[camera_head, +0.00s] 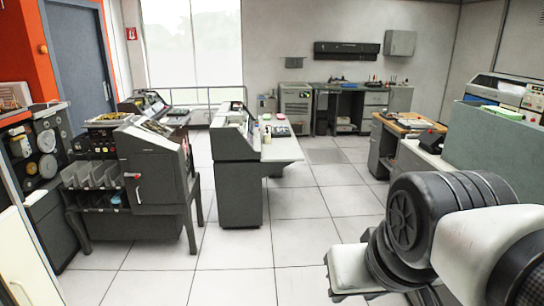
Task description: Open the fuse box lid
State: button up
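A plain grey box (400,43) is mounted high on the back wall, right of centre. It may be the fuse box, but I see no label on it. Its front looks flat, and it is too far away to make out a lid edge or handle. My arm fills the lower right corner of the head view, far from this box. My gripper is not in view.
A grey machine (155,170) with a card rack stands at the left. A grey console desk (235,185) stands mid-room. A wooden-topped desk (408,121) and a grey cabinet (490,145) are at the right. The tiled floor (315,230) ahead is clear.

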aim_at(430, 138)
jog(key=i+z, duration=0.25)
jog(key=i, duration=0.5)
jog(key=i+j+z, duration=0.25)
jog(key=i, duration=0.5)
jog(key=i+z, duration=0.3)
jog(key=i, duration=1.25)
jog(key=i+l+u, duration=0.1)
jog(key=i, duration=0.45)
